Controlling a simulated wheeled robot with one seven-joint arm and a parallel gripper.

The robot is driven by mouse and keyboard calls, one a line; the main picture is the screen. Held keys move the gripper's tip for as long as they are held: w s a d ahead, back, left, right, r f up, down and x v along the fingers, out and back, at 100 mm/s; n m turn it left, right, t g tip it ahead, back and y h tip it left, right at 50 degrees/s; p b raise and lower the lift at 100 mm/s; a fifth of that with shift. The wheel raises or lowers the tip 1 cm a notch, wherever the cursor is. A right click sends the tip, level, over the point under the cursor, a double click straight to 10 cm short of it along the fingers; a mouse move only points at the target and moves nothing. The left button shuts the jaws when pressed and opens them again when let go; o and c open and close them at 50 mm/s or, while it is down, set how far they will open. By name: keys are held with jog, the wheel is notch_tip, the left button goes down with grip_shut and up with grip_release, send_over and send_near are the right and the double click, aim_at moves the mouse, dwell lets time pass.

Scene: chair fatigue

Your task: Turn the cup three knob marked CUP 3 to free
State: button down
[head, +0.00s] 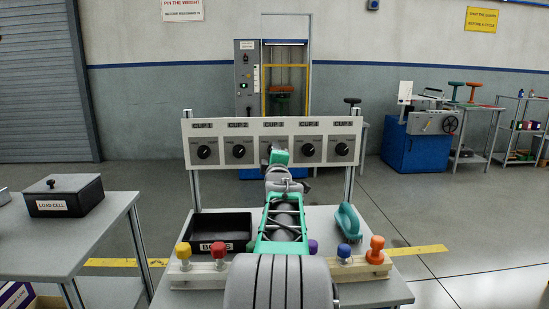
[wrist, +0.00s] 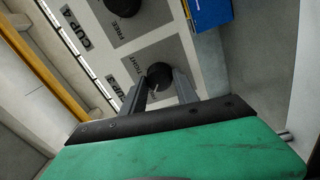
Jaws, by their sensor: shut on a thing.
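The white panel (head: 215,130) carries a row of round black knobs under labels CUP 1 to CUP 5. My gripper (head: 275,150) is at the middle knob, under the CUP 3 label (head: 274,125), and mostly hides it in the head view. In the wrist view the black CUP 3 knob (wrist: 158,74) sits between the two grey fingers of my gripper (wrist: 160,88), which are shut on it. The word TIGHT (wrist: 137,66) shows beside this knob. Its pointer direction cannot be told. The CUP 4 knob (wrist: 122,8) is beside it, with FREE (wrist: 123,33) printed near.
The panel stands on posts at the table's (head: 320,222) back. A black BOLTS tray (head: 215,230), a teal clamp-like part (head: 347,222) and a rail with coloured knobs (head: 205,274) lie on the table. A side table (head: 90,232) at left holds a LOAD CELL box (head: 65,196).

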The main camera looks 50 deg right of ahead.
jog(key=c, duration=0.9)
grip_release()
jog(key=shift+p+v, duration=0.45)
jog(key=shift+v, duration=3.45)
